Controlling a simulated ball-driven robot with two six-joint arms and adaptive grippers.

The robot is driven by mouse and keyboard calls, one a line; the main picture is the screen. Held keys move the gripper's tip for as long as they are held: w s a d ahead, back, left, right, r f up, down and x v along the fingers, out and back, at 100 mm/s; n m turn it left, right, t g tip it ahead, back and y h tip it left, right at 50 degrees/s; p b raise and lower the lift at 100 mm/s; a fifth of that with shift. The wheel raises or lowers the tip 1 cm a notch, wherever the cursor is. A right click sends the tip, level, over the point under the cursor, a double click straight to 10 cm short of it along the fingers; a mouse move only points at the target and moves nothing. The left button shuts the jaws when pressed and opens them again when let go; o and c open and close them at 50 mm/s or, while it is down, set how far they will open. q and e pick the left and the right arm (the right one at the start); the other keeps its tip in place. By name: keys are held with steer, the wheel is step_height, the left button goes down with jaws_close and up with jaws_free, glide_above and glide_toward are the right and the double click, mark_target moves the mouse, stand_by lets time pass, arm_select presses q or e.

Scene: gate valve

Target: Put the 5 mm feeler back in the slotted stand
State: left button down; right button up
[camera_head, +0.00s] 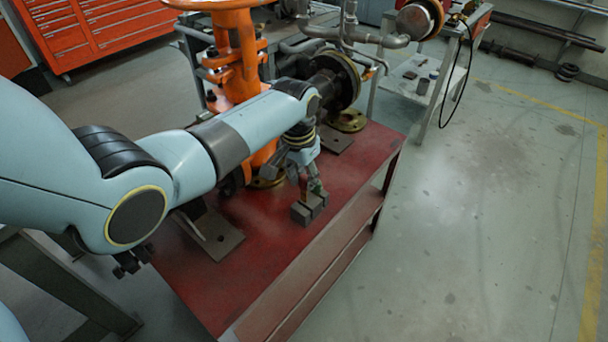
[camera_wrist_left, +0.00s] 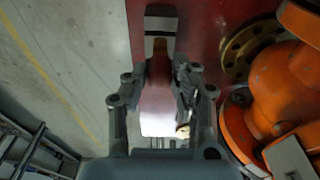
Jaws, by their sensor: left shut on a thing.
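The slotted stand (camera_head: 301,214) is a small dark grey block with upright parts, near the front edge of the red table. It also shows in the wrist view (camera_wrist_left: 160,24), just beyond my fingertips, with light bands across it. My left gripper (camera_head: 312,187) points down at the stand from above. In the wrist view my left gripper (camera_wrist_left: 160,62) is shut on the feeler (camera_wrist_left: 160,46), a narrow brownish piece whose end shows between the fingertips. The feeler's far end lies close to or at the stand; I cannot tell whether it is inside a slot. My right gripper is not in view.
The red table (camera_head: 262,240) carries an orange gate valve (camera_head: 240,45) and dark pipe flange (camera_head: 338,78) behind the gripper. A steel plate (camera_head: 212,232) lies left of the stand. Open floor (camera_head: 470,210) is to the right. A side bench (camera_head: 425,75) stands behind.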

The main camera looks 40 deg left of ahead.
mark_target(304, 202)
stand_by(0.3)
arm_select(q)
steer(key=shift+r, duration=0.1)
steer(key=shift+p, duration=0.35)
stand_by(0.5)
steer(key=shift+p, duration=0.4)
stand_by(0.5)
stand_by(0.4)
steer(key=shift+f+b, duration=2.25)
steer(key=shift+f, duration=0.7)
steer(key=c, duration=1)
jaws_free()
steer(key=shift+r, duration=0.1)
